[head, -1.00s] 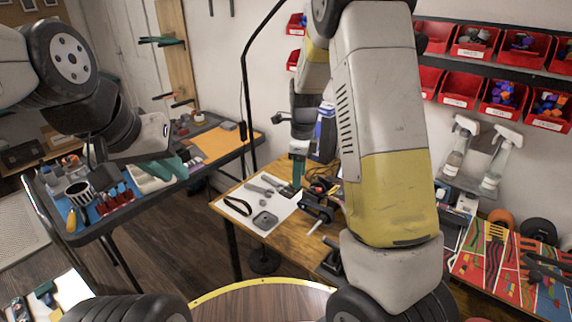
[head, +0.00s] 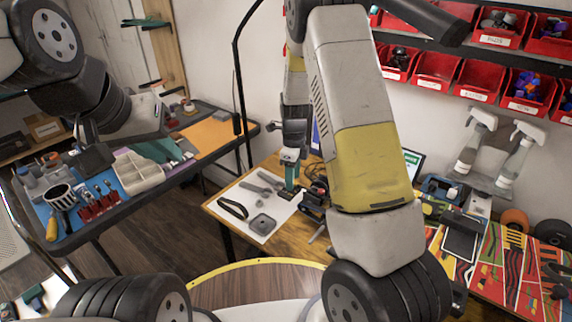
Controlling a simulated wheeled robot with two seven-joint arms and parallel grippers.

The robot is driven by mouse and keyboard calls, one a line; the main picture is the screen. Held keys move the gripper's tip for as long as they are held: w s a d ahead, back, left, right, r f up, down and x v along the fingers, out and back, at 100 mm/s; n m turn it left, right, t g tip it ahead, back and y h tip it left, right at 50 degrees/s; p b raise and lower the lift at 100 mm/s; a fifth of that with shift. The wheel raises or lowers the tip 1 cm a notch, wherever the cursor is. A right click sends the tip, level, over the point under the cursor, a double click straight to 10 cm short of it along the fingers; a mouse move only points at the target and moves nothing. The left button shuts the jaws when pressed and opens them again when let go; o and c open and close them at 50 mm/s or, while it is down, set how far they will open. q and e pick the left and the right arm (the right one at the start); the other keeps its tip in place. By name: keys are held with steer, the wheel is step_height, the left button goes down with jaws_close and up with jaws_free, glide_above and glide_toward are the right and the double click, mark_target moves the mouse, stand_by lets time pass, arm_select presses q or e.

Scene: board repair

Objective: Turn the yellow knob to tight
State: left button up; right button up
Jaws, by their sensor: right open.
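I cannot make out a yellow knob; it is too small or hidden behind my right arm. My right gripper (head: 291,184) points down with green fingers over the back right of the white mat (head: 228,197) on the wooden table. Its fingertips are close to a small dark part (head: 286,194); I cannot tell whether they touch. It is open.
A grey square piece (head: 262,224) and a black strap loop (head: 233,208) lie on the mat. A dark device (head: 313,203) stands just right of it. Red bins (head: 435,71) line the wall. A pale tray (head: 138,172) sits on the left workbench.

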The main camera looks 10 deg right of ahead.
steer(key=shift+f, duration=0.35)
jaws_close()
steer(key=shift+n, duration=0.4)
steer(key=n, duration=0.3)
steer(key=shift+n, duration=2)
